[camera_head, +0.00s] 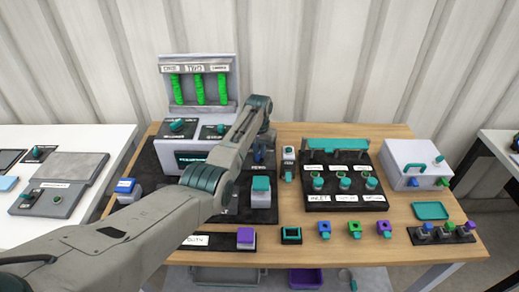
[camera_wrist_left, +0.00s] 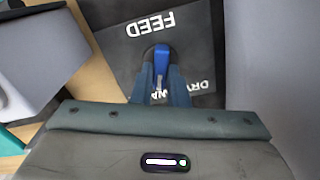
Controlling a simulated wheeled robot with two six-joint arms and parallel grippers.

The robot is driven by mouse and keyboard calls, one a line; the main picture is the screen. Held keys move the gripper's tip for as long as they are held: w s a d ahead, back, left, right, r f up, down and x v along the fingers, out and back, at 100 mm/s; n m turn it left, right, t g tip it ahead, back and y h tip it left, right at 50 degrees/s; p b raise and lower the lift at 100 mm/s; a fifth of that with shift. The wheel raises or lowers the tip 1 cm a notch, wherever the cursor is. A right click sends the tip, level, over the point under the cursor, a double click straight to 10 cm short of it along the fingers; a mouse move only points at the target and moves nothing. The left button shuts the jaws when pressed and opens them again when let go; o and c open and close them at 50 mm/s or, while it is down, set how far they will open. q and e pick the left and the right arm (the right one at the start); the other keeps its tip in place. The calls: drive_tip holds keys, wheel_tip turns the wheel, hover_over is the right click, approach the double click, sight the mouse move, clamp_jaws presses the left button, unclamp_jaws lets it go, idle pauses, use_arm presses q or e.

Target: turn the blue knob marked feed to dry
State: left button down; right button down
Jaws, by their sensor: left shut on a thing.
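The blue knob (camera_wrist_left: 161,62) sits on a dark plate (camera_wrist_left: 125,50) that reads FEED, upside down in the left wrist view. The knob's bar runs roughly up and down in that view. A second line of white lettering lies lower on the plate, partly hidden by my fingers, so I cannot read all of it. My left gripper (camera_wrist_left: 161,88) is shut on the knob from above. In the head view my left arm reaches over the bench, and its wrist (camera_head: 262,125) hides most of the knob area. My right gripper is not in view.
The grey machine with green tubes (camera_head: 198,80) stands close behind my left arm. A teal-topped block (camera_head: 261,190) stands in front. A black panel with several round knobs (camera_head: 343,200) and a white box (camera_head: 410,160) stand to the right.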

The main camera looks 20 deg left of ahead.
use_arm(q)
drive_tip(key=n+p, duration=0.1)
drive_tip(key=n, duration=0.1)
drive_tip(key=n+p, duration=0.1)
drive_tip(key=n, duration=0.2)
drive_tip(key=shift+a+r+n, duration=0.15)
drive_tip(key=shift+r+n, duration=0.05)
drive_tip(key=shift+n, duration=0.1)
drive_tip(key=n+p, duration=0.1)
drive_tip(key=n, duration=0.4)
drive_tip(key=shift+a+f, duration=0.1)
drive_tip(key=shift+n, duration=0.3)
drive_tip(key=c, duration=1.5)
unclamp_jaws()
drive_tip(key=shift+o, duration=0.3)
drive_tip(key=shift+s, duration=0.1)
